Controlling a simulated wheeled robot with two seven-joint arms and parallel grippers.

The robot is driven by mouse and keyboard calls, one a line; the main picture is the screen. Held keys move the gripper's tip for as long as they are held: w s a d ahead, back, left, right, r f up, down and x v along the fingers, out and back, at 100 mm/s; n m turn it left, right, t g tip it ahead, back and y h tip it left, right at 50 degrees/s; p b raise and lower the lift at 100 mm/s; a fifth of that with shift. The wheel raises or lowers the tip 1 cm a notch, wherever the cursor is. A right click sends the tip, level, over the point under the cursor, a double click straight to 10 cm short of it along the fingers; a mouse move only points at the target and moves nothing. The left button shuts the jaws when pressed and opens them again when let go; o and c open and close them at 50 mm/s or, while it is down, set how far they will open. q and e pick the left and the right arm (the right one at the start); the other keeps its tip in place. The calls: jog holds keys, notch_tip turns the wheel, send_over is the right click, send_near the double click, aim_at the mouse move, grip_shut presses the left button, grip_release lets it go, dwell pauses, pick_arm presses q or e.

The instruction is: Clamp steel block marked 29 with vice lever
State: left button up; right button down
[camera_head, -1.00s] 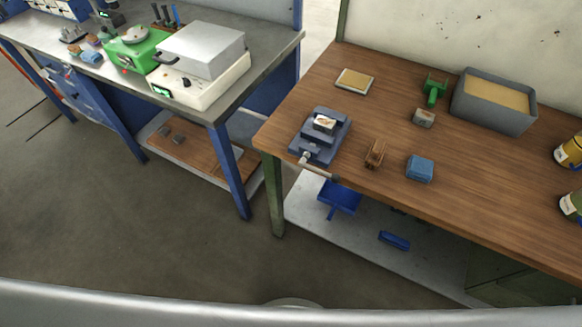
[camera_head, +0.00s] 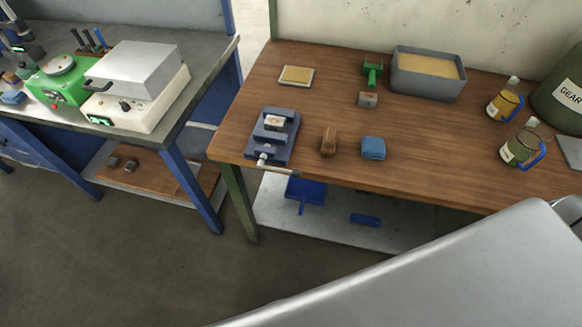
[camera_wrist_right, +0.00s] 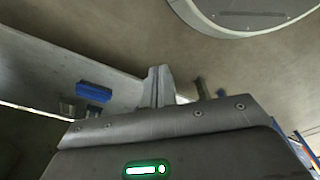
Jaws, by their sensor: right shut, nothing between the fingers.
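The blue-grey vice (camera_head: 286,148) stands at the left front of the wooden bench. A small steel block (camera_head: 275,122) with a pale marked top sits in it; the marking is too small to read. The vice lever (camera_head: 280,170) sticks out at the bench's front edge, pointing right. My right gripper (camera_wrist_right: 159,84) shows in the right wrist view with its fingers together and empty, low near the under-shelf and apart from the vice. My left gripper is in neither view.
A brown block (camera_head: 329,141), a blue block (camera_head: 373,148) and a grey block (camera_head: 367,99) lie right of the vice. A grey sand bin (camera_head: 428,84) stands behind. Oil jugs (camera_head: 523,149) stand at right. A furnace bench (camera_head: 186,88) is at left.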

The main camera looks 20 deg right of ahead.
jog(key=w+r+n+t+y, duration=0.1)
jog(key=w+r+t, duration=0.2)
jog(key=w+r, duration=0.75)
jog(key=w+r+n+t+y, duration=0.2)
jog(key=w+r+t, duration=0.15)
jog(key=r, duration=1.45)
jog(key=w+r+n+t+y, duration=0.1)
jog(key=w+r+t, duration=0.2)
jog(key=w+r, duration=0.8)
jog(key=s+a+r+n+g+y, duration=0.1)
jog(key=r+n+y, duration=0.2)
jog(key=r+y, duration=0.1)
jog(key=s+a+r+n+g+y, duration=0.1)
jog(key=s+a+r+n+y, duration=0.1)
jog(key=r+n+y, duration=0.2)
notch_tip(320, 180, up, 3)
jog(key=shift+a+f, duration=0.15)
jog(key=shift+a, duration=0.1)
jog(key=shift+g, duration=0.25)
